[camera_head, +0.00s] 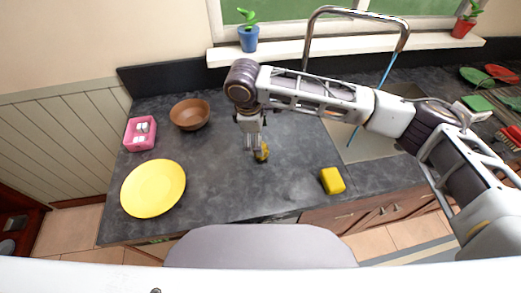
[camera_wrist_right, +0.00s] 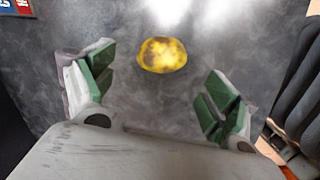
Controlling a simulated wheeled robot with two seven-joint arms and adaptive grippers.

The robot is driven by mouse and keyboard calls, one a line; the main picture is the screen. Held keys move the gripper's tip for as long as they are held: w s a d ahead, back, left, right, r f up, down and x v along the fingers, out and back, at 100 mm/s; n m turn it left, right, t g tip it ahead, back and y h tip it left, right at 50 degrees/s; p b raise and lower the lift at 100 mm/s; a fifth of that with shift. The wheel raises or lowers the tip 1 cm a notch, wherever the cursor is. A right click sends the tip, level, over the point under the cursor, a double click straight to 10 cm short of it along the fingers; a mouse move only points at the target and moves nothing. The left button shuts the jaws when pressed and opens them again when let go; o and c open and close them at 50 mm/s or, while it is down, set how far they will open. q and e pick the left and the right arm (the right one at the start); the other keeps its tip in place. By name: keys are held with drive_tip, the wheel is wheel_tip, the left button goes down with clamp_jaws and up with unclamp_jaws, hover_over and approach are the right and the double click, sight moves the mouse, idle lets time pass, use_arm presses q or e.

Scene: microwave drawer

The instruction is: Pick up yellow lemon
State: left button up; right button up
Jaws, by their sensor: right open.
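The yellow lemon (camera_head: 262,153) lies on the dark grey counter (camera_head: 215,190), near its middle. It has brownish patches and also shows in the right wrist view (camera_wrist_right: 162,55), above and between the fingers. My right gripper (camera_head: 253,149) points down at the counter close beside the lemon and partly covers it in the head view. In the right wrist view its green-padded fingers (camera_wrist_right: 160,95) are wide apart with nothing between the pads. The lemon is clear of both fingers there. My left gripper is not in view.
A yellow plate (camera_head: 153,188), a brown bowl (camera_head: 190,114) and a pink container (camera_head: 140,133) stand at the left. A yellow sponge-like block (camera_head: 332,181) lies right of the lemon, near the sink (camera_head: 365,140). The counter around the lemon is clear.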

drive_tip(key=shift+w+d+f, duration=0.1)
drive_tip(key=shift+w+f, duration=0.05)
drive_tip(key=shift+f, duration=0.85)
drive_tip(key=shift+f, duration=0.1)
drive_tip(key=shift+w+d+f+p, duration=0.1)
drive_tip(key=shift+d+f+p, duration=0.1)
drive_tip(key=shift+f, duration=1.05)
drive_tip(key=shift+d+f+p, duration=0.2)
drive_tip(key=shift+f, duration=1.05)
drive_tip(key=shift+c, duration=0.4)
drive_tip(key=c, duration=1)
drive_tip(key=shift+r, duration=0.1)
drive_tip(key=shift+c, duration=0.2)
wheel_tip(320, 180, up, 9)
drive_tip(key=shift+r+b, duration=0.15)
drive_tip(key=shift+b, duration=0.2)
drive_tip(key=shift+r, duration=0.3)
